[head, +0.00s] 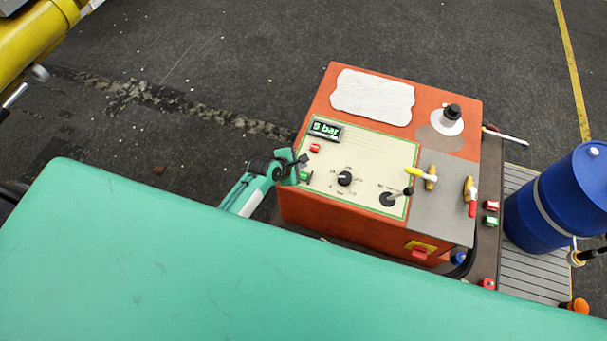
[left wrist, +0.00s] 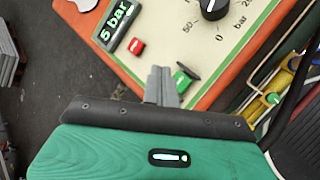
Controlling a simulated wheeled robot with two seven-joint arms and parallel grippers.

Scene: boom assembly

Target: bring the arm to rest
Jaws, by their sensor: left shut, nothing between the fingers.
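My left gripper (head: 301,160) is at the left edge of the orange control box (head: 350,215), over its cream panel (head: 360,160). Its fingers are closed with nothing between them, and they also show in the left wrist view (left wrist: 161,84). The fingertips are close to a green button (head: 305,177), which also shows in the left wrist view (left wrist: 182,82); I cannot tell whether they touch it. A red button (head: 314,147) sits just above, under a display (head: 326,129) reading "5 bar". My right gripper is not in view.
The panel also bears a black dial (head: 344,179) and a joystick (head: 390,198). Valves with yellow (head: 412,171) and red (head: 472,209) handles stand to the right. A blue barrel (head: 560,200) is at far right. A wide green surface (head: 200,270) fills the foreground. Open floor (head: 230,60) lies behind.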

